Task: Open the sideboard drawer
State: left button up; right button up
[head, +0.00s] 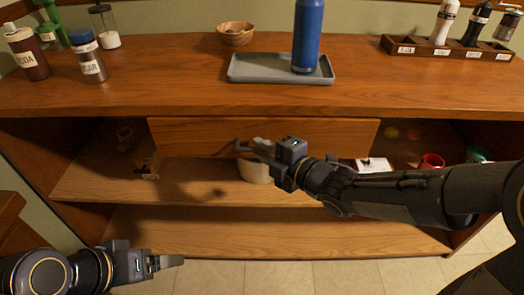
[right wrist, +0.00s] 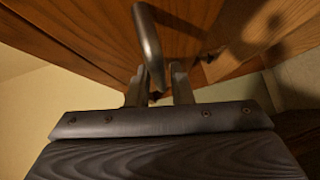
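The sideboard drawer (head: 210,136) is a wide wooden front under the sideboard top (head: 180,75). I see no clear gap above it. My right gripper (head: 250,149) reaches in from the right and is at the drawer front, covering part of it. In the right wrist view a grey metal bar handle (right wrist: 148,45) runs down between the two fingers of my right gripper (right wrist: 160,88). The fingers stand apart on either side of its lower end, seemingly not closed on it. My left gripper (head: 165,262) is low at the left, away from the drawer, seen edge-on with no object visible in it.
On top are a grey tray (head: 255,75) with a blue bottle (head: 308,35), a wooden bowl (head: 236,34), jars at the left and a spice rack (head: 440,50). Tiled floor lies in front.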

jog(key=shift+w+a, duration=0.2)
jog(key=shift+a, duration=0.05)
grip_shut()
pick_arm(q)
jog(key=shift+s+f, duration=0.1)
jog(key=shift+f, duration=0.05)
pick_arm(e)
jog(key=shift+s+f, duration=0.1)
